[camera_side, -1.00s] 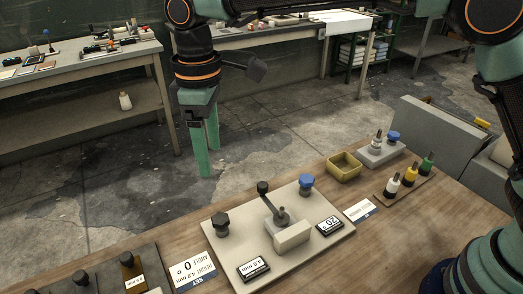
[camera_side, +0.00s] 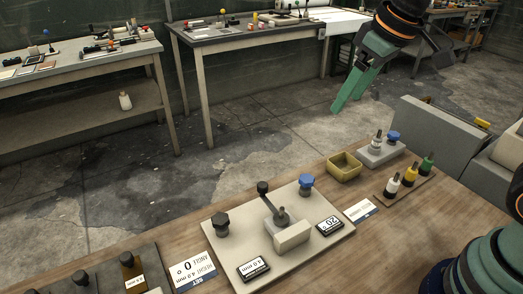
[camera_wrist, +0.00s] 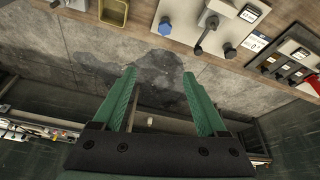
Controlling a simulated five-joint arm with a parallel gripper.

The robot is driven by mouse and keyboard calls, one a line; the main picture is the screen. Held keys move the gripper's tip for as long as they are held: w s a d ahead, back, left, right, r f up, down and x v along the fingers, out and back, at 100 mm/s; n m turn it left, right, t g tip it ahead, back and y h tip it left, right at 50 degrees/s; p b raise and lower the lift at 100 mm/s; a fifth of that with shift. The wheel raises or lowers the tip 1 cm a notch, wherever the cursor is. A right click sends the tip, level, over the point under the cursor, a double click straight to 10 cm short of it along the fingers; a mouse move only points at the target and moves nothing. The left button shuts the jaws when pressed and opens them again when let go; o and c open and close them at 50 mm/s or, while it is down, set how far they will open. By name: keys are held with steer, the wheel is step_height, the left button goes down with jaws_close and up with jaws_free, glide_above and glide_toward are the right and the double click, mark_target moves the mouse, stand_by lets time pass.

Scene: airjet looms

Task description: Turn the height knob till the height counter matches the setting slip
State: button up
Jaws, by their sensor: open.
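My gripper (camera_side: 354,104) is open and empty, high above the floor beyond the bench; its two green fingers also show in the wrist view (camera_wrist: 159,74). On the bench, a pale plate (camera_side: 230,250) carries a black knob (camera_side: 220,223), a blue knob (camera_side: 306,184) and a lever (camera_side: 272,205). A mm counter (camera_side: 253,268) sits nearest the black knob, seen upside down, apparently reading about 4 mm. The other counter (camera_side: 329,226) seems to read -20. The setting slip (camera_side: 193,268) lists height and angle; angle reads 0, and the height's last digit is unclear.
A dark panel (camera_side: 110,272) lies at the left. A white card (camera_side: 361,210) lies beside the plate. Open floor lies beyond.

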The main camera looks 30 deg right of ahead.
steer(key=s+d+f+m+t, duration=0.1)
steer(key=s+d+f+m, duration=0.1)
steer(key=s+d, duration=0.3)
steer(key=shift+d+f+m+h, duration=0.4)
steer(key=shift+d+f, duration=0.15)
steer(key=shift+f, duration=0.2)
steer(key=shift+o, duration=1)
steer(key=shift+s, duration=0.1)
steer(key=shift+o, duration=1)
steer(key=shift+a+r, duration=0.1)
steer(key=shift+a, duration=0.15)
steer(key=s+a+r+n+g+y, duration=0.1)
steer(key=s+a+r+n+g, duration=0.15)
steer(key=a+n, duration=0.75)
steer(key=s+a+r+n+g+y, duration=0.1)
steer(key=s+a+r+n, duration=0.25)
steer(key=a+n, duration=0.7)
steer(key=w+a+f+m, duration=0.2)
steer(key=a+f, duration=0.2)
steer(key=f, duration=0.5)
steer(key=shift+w, duration=0.15)
steer(key=shift+r+t, duration=0.1)
steer(key=shift+t, duration=0.15)
